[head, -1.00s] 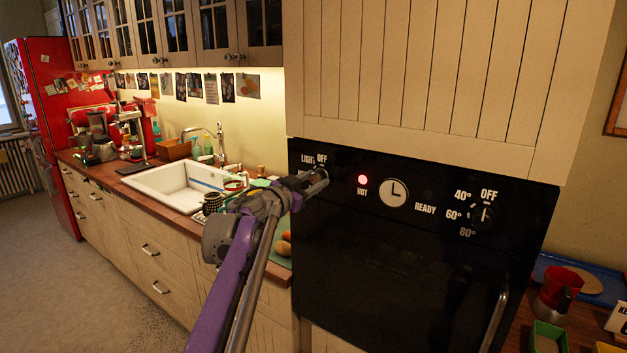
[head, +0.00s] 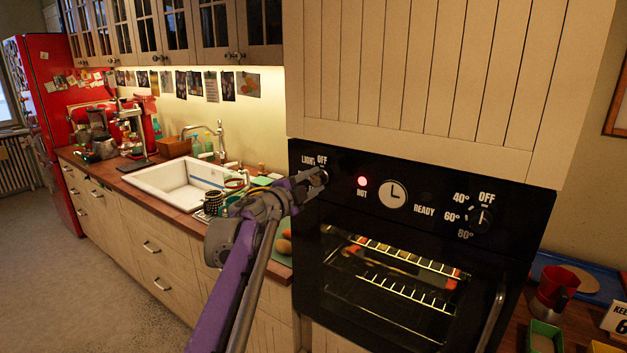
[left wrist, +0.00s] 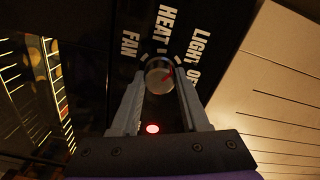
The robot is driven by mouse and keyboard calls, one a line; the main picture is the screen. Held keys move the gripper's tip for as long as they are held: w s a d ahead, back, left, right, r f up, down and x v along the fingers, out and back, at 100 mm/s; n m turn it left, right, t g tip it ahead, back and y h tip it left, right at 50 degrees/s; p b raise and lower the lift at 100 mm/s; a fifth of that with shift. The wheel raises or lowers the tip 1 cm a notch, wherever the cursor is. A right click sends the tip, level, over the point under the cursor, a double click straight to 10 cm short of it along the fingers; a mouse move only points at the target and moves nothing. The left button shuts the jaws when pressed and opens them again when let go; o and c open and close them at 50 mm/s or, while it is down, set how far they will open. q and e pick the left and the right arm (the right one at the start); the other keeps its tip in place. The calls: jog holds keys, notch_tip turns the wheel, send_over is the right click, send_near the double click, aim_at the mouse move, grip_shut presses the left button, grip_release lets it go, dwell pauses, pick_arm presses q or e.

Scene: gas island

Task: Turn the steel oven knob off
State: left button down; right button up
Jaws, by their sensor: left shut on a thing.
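The steel oven knob (left wrist: 158,82) sits at the left end of the black oven panel, among the labels LIGHT, OFF, HEAT and FAN. My left gripper (head: 314,183) is shut on it, with one finger on each side in the left wrist view (left wrist: 160,88). A red mark on the knob's face appears to point toward the LIGHT label. In the head view my gripper hides most of the knob. The oven (head: 330,310) is lit inside, and its racks show through the glass. My right gripper is not in view.
The panel also holds a lit red lamp (head: 362,181), a round clock (head: 393,194) and a dark temperature knob (head: 481,220) at the right. A counter with a white sink (head: 165,184) lies left of the oven. A red moka pot (head: 556,290) stands at the right.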

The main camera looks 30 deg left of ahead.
pick_arm(q)
jog(key=m+p, duration=0.1)
jog(key=m, duration=0.5)
jog(key=shift+r+m, duration=0.1)
jog(key=shift+m, duration=0.2)
jog(key=m+p, duration=0.1)
jog(key=m, duration=0.4)
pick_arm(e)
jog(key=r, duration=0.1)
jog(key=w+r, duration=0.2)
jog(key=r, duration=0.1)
pick_arm(q)
jog(key=shift+c, duration=2)
grip_release()
jog(key=s+b, duration=0.1)
jog(key=s, duration=1)
jog(key=shift+a, duration=0.45)
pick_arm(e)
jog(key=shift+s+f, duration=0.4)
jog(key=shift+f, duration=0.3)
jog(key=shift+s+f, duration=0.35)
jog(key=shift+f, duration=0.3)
pick_arm(q)
jog(key=shift+w, duration=0.1)
